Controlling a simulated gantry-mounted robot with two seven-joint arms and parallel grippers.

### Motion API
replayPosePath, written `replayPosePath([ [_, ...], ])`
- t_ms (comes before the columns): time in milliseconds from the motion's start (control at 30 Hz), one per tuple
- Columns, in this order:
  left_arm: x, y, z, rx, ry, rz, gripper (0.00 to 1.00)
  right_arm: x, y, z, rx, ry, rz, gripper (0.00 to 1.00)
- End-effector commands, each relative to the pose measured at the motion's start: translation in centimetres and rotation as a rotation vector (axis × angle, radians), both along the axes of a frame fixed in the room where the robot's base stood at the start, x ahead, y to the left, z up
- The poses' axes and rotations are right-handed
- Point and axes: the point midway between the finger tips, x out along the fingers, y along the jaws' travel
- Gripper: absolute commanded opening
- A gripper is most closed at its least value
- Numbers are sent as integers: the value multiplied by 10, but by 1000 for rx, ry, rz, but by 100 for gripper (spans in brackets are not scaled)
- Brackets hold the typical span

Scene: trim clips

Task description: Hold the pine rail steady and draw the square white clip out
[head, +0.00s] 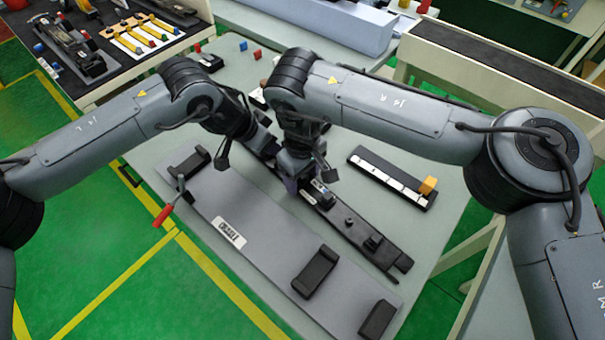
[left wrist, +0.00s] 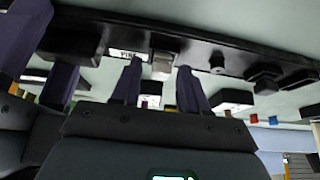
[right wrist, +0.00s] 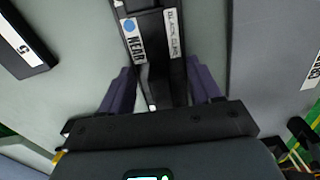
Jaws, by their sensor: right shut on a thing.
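The long black pine rail (head: 384,248) lies diagonally along the table beside a grey panel. In the left wrist view the rail (left wrist: 215,42) carries a small label that seems to read PINE. The square white clip (left wrist: 162,66) looks pale grey on it, between the fingers of my left gripper (left wrist: 160,70). Those fingers stand apart with gaps at both sides of the clip. My right gripper (head: 292,186) is shut on the rail, its fingers on either side of it in the right wrist view (right wrist: 158,80). The arms hide the clip in the head view.
The grey panel (head: 265,255) with black blocks lies in front of the rail. A black strip with white pieces and a yellow block (head: 428,186) lies right of the rail. My forearms are close together.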

Motion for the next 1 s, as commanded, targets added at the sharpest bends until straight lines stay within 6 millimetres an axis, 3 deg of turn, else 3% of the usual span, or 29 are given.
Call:
replayPosePath([
  [967, 0, 0, 5, 0, 0, 0, 45, 0, 0, 0, 1, -1, 0, 21],
  [1000, 0, 0, 5, 0, 0, 0, 39, 0, 0, 0, 1, -1, 0, 21],
])
